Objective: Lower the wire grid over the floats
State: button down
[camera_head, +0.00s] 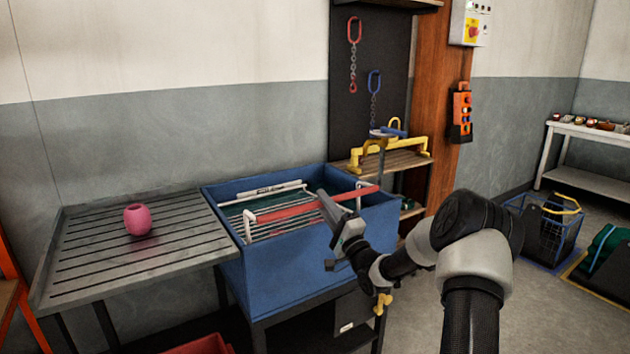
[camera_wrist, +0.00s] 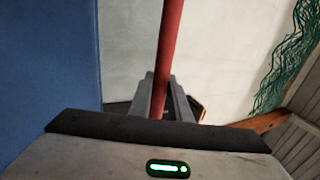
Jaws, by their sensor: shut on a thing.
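The wire grid (camera_head: 288,222) is in the upper part of the blue tank (camera_head: 285,285), with pale wires and a red bar (camera_head: 275,213) across it. My gripper (camera_head: 333,201) reaches over the tank's front wall from the right and is shut on the red bar. The wrist view shows the red bar (camera_wrist: 171,45) running between the two fingers (camera_wrist: 167,98). A pink float (camera_head: 137,220) stands on the slatted metal drainboard, left of the tank. I cannot make out any floats beneath the grid.
The drainboard (camera_head: 85,252) adjoins the tank's left side. A wooden shelf (camera_head: 385,161) with a yellow metal frame (camera_head: 390,152) stands behind the tank on the right. A blue wire crate (camera_head: 545,228) sits on the floor at right. A red bin (camera_head: 200,345) is low in front.

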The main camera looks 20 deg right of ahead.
jog(key=shift+t, duration=0.8)
jog(key=f, duration=0.2)
jog(key=s+f, duration=0.1)
jog(key=f, duration=0.3)
jog(key=shift+s+d+f, duration=0.2)
jog(key=shift+s+f, duration=0.15)
jog(key=shift+s, duration=0.05)
jog(key=shift+f, duration=0.45)
jog(key=c, duration=1.8)
grip_release()
jog(key=shift+s, duration=0.1)
jog(key=shift+o, duration=0.8)
jog(key=shift+r, duration=0.2)
